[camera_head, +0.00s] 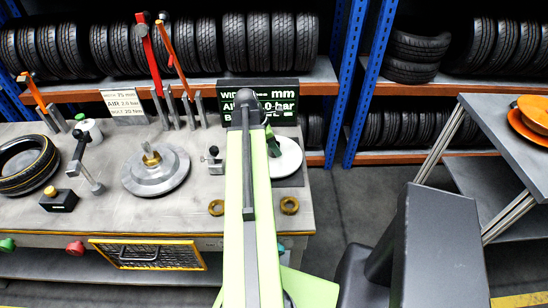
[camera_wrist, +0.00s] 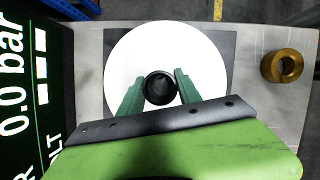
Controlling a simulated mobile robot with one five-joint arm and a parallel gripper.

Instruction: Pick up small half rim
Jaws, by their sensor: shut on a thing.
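A white round disc with a black hub, which seems to be the small half rim (camera_wrist: 150,42), fills the middle of the wrist view. It lies over a dark square patch on the workbench. In the head view the white disc (camera_head: 290,158) shows at the bench's right end, partly behind my arm. My gripper (camera_wrist: 160,78) has its two green fingers on either side of the black hub, shut on it. In the head view my gripper (camera_head: 272,143) is mostly hidden by my arm. I cannot tell whether the disc is lifted.
A brass ring (camera_wrist: 285,66) lies right of the disc. A black display board (camera_head: 258,100) stands close behind. A grey metal disc (camera_head: 156,175) and a tyre (camera_head: 27,165) are on the bench's left. Orange dishes (camera_head: 530,117) sit on a side table at right.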

